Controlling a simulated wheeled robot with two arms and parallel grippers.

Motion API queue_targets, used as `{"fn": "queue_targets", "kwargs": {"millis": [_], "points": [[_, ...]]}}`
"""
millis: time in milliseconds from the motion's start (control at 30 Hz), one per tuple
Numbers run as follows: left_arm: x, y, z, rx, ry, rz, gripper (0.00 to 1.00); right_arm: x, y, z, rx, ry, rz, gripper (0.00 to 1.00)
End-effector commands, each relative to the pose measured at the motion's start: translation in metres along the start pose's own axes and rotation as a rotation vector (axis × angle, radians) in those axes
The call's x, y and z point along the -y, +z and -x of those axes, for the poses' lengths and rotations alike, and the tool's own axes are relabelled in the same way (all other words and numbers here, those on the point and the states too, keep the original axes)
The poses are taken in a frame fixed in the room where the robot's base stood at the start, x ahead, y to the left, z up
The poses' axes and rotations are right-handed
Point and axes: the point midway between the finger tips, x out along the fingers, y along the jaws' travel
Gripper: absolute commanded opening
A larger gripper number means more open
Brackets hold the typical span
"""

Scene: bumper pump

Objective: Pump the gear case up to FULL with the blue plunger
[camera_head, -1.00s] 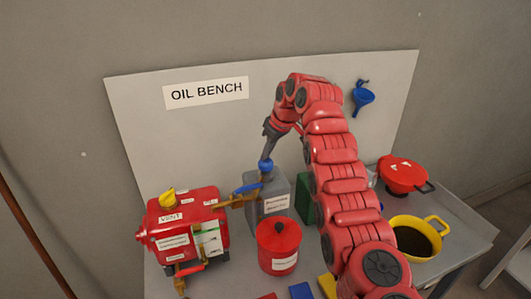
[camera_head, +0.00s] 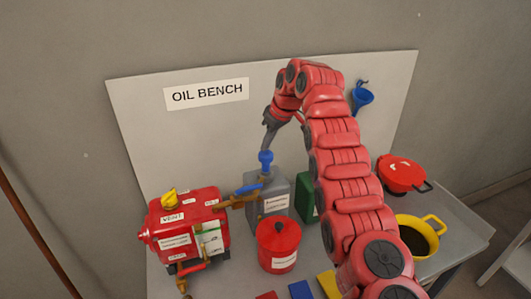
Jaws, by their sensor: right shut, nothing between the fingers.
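The blue plunger (camera_head: 265,158) stands up out of the grey oil can (camera_head: 277,190), with a short blue stem showing below its knob. My right gripper (camera_head: 268,144) points down just above the knob, shut and empty; I cannot tell whether its tips touch the knob. The red gear case (camera_head: 187,221) stands at the left of the bench, with a yellow vent cap (camera_head: 168,198) on top and a white and green gauge panel (camera_head: 210,238) on its front. The gauge level is too small to read. My left gripper is not in view.
A blue-handled brass valve (camera_head: 249,189) sits between case and can. A red lidded can (camera_head: 278,245) stands in front, a green container (camera_head: 306,196) behind my arm. A red lidded pan (camera_head: 403,174) and yellow pot (camera_head: 419,236) are at right; a blue funnel (camera_head: 361,96) hangs on the board.

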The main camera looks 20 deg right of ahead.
Motion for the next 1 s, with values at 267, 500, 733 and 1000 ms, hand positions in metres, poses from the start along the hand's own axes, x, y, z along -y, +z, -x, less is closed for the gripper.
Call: {"fn": "queue_targets", "kwargs": {"millis": [267,500,733,1000], "points": [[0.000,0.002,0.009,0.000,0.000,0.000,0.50,0.000,0.005,-0.011,0.000,0.000,0.000,0.00],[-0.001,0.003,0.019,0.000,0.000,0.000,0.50,0.000,0.011,-0.025,0.001,-0.001,0.000,0.00],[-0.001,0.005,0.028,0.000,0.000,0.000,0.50,0.001,0.016,-0.038,0.003,-0.002,0.000,0.00],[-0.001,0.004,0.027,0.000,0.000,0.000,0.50,0.001,0.017,-0.038,0.004,-0.003,0.000,0.00]]}}
